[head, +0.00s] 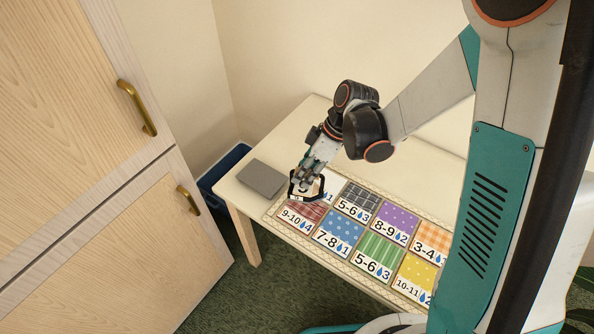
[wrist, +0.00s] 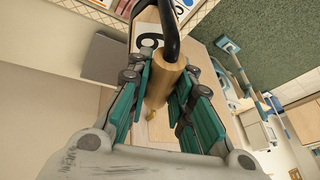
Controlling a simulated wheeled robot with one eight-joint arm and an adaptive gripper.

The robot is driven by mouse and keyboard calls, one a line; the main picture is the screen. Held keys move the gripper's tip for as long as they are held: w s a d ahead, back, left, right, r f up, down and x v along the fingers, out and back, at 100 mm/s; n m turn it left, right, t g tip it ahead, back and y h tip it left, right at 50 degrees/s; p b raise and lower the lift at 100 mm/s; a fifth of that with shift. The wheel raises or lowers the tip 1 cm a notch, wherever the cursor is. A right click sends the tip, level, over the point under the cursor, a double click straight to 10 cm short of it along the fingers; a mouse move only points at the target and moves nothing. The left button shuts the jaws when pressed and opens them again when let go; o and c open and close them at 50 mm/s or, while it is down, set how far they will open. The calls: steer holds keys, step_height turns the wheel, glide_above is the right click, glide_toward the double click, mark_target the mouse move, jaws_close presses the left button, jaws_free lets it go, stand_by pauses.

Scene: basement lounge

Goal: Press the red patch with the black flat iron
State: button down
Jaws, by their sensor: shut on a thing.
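My gripper (head: 308,177) is shut on the wooden handle (wrist: 166,82) of the black flat iron (head: 293,189). The iron's black bracket (wrist: 170,30) rises beside the handle in the wrist view. In the head view the iron is over the left end of the patch mat, at the far edge of the red patch (head: 310,210). The red patch is plaid with a "9-10" label and a 4 beside a drop; most of it shows. A white label with a large digit (wrist: 149,42) shows behind the handle. I cannot tell whether the iron touches the mat.
A grey slab (head: 262,178) lies on the table left of the mat. Several other patches, including blue (head: 344,222), dark grey (head: 359,196) and green (head: 380,249), lie to the right. A wooden cabinet (head: 80,130) stands left, with a blue bin (head: 208,181) by the table.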

steer(key=shift+f+b, duration=1.85)
steer(key=shift+f, duration=1.2)
steer(key=shift+f+b, duration=0.45)
steer(key=shift+b, duration=0.1)
steer(key=shift+r+p, duration=1.95)
steer(key=shift+r, duration=1.1)
